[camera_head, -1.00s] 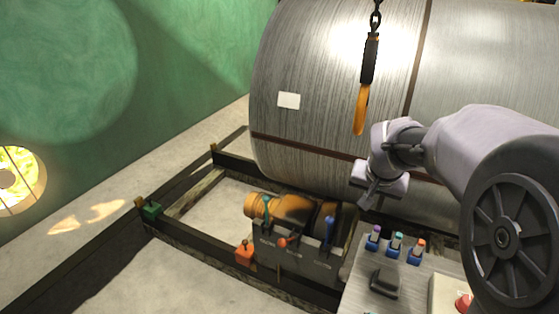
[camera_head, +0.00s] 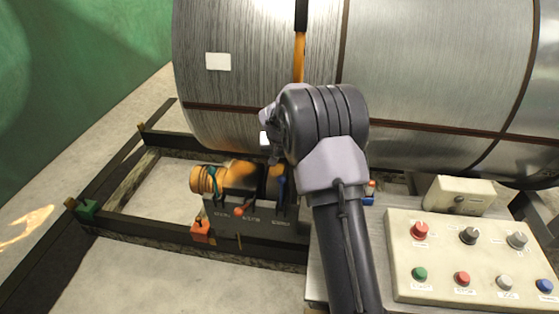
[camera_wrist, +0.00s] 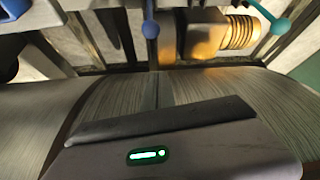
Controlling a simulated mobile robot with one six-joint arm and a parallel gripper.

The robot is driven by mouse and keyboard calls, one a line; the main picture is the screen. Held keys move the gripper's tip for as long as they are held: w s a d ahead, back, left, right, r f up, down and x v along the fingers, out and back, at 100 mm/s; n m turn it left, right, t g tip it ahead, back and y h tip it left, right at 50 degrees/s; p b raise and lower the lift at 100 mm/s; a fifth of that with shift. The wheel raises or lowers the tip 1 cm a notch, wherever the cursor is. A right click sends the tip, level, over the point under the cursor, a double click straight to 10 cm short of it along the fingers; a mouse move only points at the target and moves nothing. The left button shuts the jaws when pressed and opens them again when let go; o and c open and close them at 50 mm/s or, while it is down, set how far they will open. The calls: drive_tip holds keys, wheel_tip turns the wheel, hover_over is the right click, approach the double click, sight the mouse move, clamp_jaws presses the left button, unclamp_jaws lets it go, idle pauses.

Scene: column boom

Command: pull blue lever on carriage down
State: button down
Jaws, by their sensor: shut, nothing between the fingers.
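The blue lever (camera_head: 281,187) stands upright at the right end of the dark carriage (camera_head: 240,222), beside my arm. In the wrist view the blue lever (camera_wrist: 150,28) shows at the top middle, its round knob towards me. My gripper (camera_head: 273,153) is just above and slightly left of the lever in the head view, partly hidden by my wrist. It is shut and empty, and appears apart from the lever. In the wrist view the gripper body with a green light fills the bottom; the fingertips are hard to make out.
A teal lever (camera_head: 211,176) and a red-knobbed lever (camera_head: 239,211) are on the same carriage. A button panel (camera_head: 470,240) is at right. Bare floor is at lower left.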

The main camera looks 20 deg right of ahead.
drive_tip(key=f+b, duration=0.2)
drive_tip(key=f, duration=0.2)
drive_tip(key=f+b, duration=0.2)
drive_tip(key=f, duration=0.2)
drive_tip(key=shift+w+d+f+b, duration=0.2)
drive_tip(key=shift+f+b, duration=0.1)
drive_tip(key=shift+b, duration=0.1)
drive_tip(key=shift+s+d+r+p, duration=0.1)
drive_tip(key=shift+s+p, duration=0.05)
drive_tip(key=shift+p, duration=0.15)
